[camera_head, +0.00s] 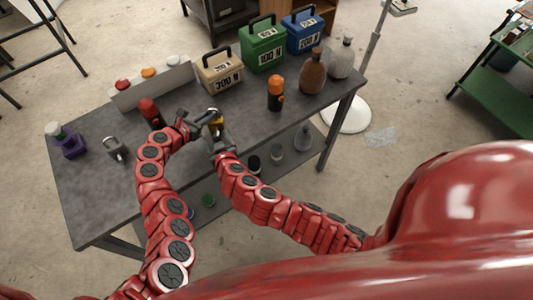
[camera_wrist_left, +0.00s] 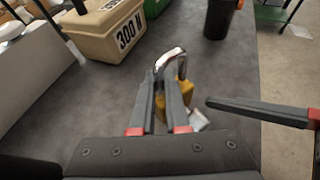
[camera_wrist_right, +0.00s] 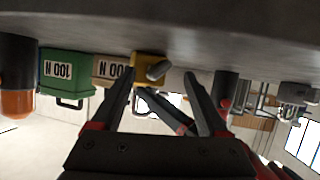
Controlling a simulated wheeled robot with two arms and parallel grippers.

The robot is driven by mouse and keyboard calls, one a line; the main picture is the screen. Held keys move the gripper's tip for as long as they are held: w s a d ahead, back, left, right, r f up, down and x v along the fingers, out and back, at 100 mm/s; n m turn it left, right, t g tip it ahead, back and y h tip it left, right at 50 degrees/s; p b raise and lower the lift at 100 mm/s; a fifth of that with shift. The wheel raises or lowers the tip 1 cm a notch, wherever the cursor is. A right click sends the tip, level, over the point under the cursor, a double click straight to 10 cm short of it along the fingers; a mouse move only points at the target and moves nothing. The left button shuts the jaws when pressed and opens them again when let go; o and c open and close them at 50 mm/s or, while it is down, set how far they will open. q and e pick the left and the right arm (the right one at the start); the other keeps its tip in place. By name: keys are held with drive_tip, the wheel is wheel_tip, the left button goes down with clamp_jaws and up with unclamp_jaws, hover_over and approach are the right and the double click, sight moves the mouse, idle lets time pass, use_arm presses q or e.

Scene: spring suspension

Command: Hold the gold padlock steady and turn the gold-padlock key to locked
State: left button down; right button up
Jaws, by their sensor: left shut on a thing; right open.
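The gold padlock (camera_head: 214,122) stands near the middle of the table. In the left wrist view its gold body (camera_wrist_left: 160,103) and silver shackle (camera_wrist_left: 170,58) show between my left gripper's fingers (camera_wrist_left: 160,100). My left gripper (camera_head: 197,124) is shut on the padlock from the left. The grey key (camera_wrist_right: 158,69) sticks out of the padlock's gold face (camera_wrist_right: 143,73) in the right wrist view. My right gripper (camera_wrist_right: 160,78) is open, its fingertips on either side of the key, with no visible grip on it. The lock's inner state is hidden.
A grey padlock (camera_head: 114,148) and a purple item (camera_head: 71,146) stand at the left. A red-topped cylinder (camera_head: 150,112) is close to my left arm. An orange-topped cylinder (camera_head: 275,94) stands at the right. Weight boxes (camera_head: 219,73) line the back. The table's front edge is near my right gripper.

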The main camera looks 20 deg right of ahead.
drive_tip(key=shift+s+d+f+m, duration=0.1)
drive_tip(key=shift+s+m, duration=0.1)
drive_tip(key=shift+m, duration=0.1)
drive_tip(key=v, duration=1.2)
drive_tip(key=d+f+h, duration=0.4)
drive_tip(key=d+f, duration=0.4)
drive_tip(key=f, duration=0.2)
drive_tip(key=w+d+r+m+h, duration=0.2)
drive_tip(key=d+m+h, duration=0.1)
drive_tip(key=d+h, duration=0.2)
drive_tip(key=shift+w+r+t+h, duration=0.3)
drive_tip(key=shift+r+t+h, duration=0.1)
drive_tip(key=shift+h, duration=0.5)
